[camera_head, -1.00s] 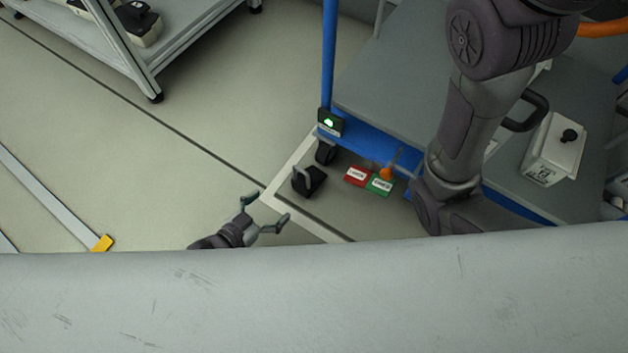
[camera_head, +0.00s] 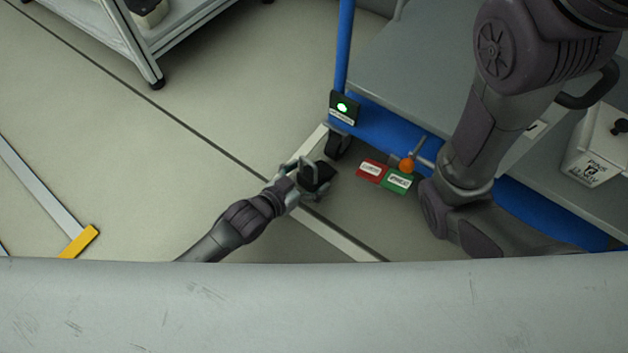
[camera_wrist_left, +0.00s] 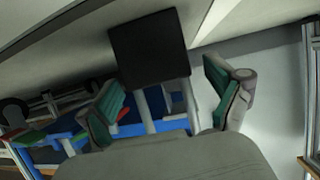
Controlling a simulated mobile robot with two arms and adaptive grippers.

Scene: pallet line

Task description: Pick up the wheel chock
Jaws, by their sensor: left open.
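The wheel chock (camera_head: 322,174) is a small black block on the floor by the blue cart's caster, at the taped corner. My left gripper (camera_head: 301,178) is open right at the chock, its fingers on the near side and partly covering it. In the left wrist view the chock (camera_wrist_left: 150,48) shows as a dark square face just beyond the open fingers (camera_wrist_left: 165,88). Pale bars, which look like its handle, reach from it down between the fingers. I cannot tell whether the fingers touch it. My right arm crosses the right side of the head view; its gripper is out of sight.
The blue cart (camera_head: 375,125) stands just behind the chock, with a green-lit box (camera_head: 344,107) on its corner. A red tag (camera_head: 371,171) and a green tag (camera_head: 398,181) lie to the right. A grey shelf rack (camera_head: 150,60) is at upper left.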

